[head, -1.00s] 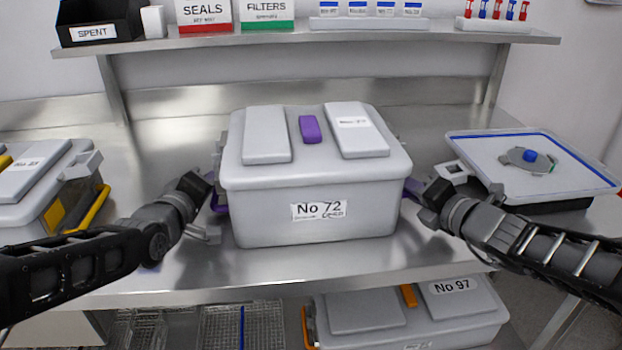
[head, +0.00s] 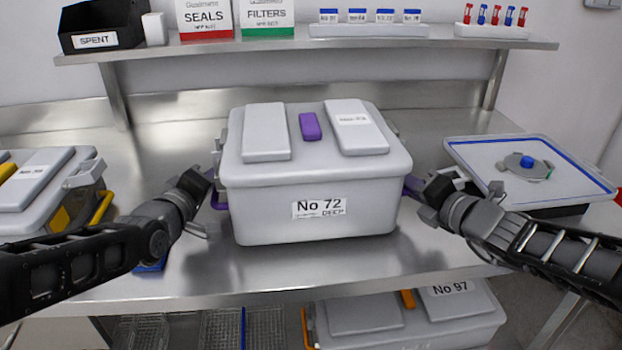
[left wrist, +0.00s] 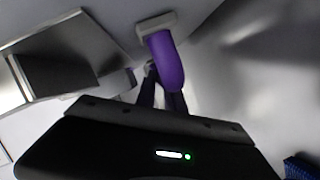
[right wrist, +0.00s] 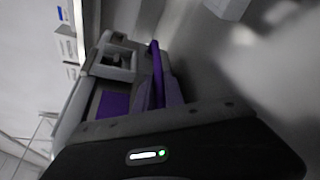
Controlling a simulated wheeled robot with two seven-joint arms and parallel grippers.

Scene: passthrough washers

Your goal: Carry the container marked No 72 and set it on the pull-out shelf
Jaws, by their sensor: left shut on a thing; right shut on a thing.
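The container marked No 72 (head: 318,225) is a grey lidded box with a purple lid latch, upright over the steel bench (head: 260,275). It looks level; I cannot tell for sure whether its base is clear of the bench. My left gripper (head: 211,188) is shut on its left purple handle, which also shows in the left wrist view (left wrist: 165,60). My right gripper (head: 414,188) is shut on its right purple handle, seen in the right wrist view (right wrist: 157,75). The fingertips are partly hidden. I cannot make out a pull-out shelf.
A grey case with yellow handles (head: 35,200) stands at left, and a blue-rimmed tray (head: 475,155) at right. A container marked No 97 (head: 410,325) and wire baskets (head: 222,330) are below. An upper shelf (head: 300,48) holds a SPENT bin, boxes and racks.

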